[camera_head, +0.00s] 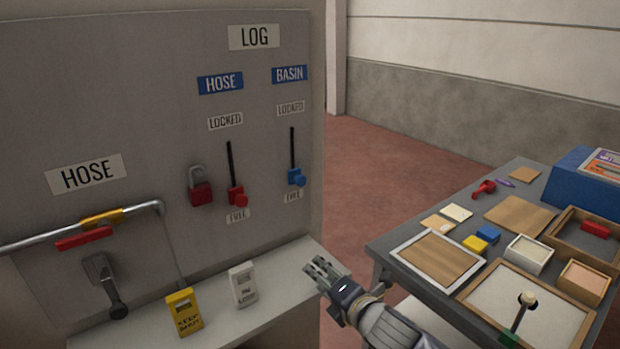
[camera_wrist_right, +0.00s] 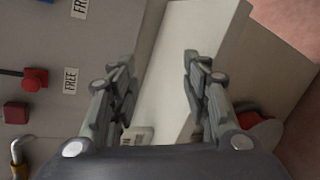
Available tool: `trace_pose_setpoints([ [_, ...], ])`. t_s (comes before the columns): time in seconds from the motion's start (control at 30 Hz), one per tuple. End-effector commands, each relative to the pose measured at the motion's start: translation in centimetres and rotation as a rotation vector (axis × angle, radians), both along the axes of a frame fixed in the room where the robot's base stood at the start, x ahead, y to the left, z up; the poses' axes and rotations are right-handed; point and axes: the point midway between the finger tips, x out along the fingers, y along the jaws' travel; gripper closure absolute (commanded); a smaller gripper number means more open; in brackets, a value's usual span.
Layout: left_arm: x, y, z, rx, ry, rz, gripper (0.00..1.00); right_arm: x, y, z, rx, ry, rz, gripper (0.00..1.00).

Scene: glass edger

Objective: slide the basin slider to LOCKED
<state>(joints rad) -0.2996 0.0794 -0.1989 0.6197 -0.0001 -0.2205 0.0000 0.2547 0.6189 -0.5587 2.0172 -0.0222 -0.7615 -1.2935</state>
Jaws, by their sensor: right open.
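The basin slider is a blue knob (camera_head: 296,177) on a dark vertical slot under the blue BASIN label (camera_head: 289,74). The knob sits at the bottom of the slot, near the FREE label (camera_head: 293,196). The LOCKED label (camera_head: 291,108) is above the slot. My right gripper (camera_head: 318,272) is below and slightly right of the knob, near the shelf's right end, touching nothing that I can see. In the right wrist view its two fingers (camera_wrist_right: 160,80) are apart with nothing between them. My left gripper is not in view.
Left of the basin slot is the hose slider's red knob (camera_head: 238,196), also low, and a red padlock (camera_head: 201,186). A white tag (camera_head: 243,285) and a yellow tag (camera_head: 184,312) stand on the shelf (camera_head: 283,264). A cluttered table (camera_head: 381,249) is at right.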

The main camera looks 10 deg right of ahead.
Motion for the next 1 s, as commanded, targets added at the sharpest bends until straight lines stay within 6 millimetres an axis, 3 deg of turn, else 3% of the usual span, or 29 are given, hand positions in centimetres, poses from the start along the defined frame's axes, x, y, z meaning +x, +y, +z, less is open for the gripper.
trace_pose_setpoints([
  [0.3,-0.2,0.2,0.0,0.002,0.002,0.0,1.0,5.2,-1.4,10.8,-0.633,-0.418,0.24,0.56],
  [0.43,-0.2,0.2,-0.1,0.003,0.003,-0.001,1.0,6.2,-2.1,14.0,-0.848,-0.545,0.292,0.56],
  [0.57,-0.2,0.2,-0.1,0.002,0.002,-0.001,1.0,6.6,-2.5,15.5,-0.956,-0.606,0.312,0.56],
  [0.77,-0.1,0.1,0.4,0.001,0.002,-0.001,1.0,7.6,-2.2,16.0,-0.983,-0.62,0.317,0.56],
  [1.0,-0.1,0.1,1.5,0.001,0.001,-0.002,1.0,11.0,-0.8,16.1,-0.978,-0.618,0.315,0.56],
])
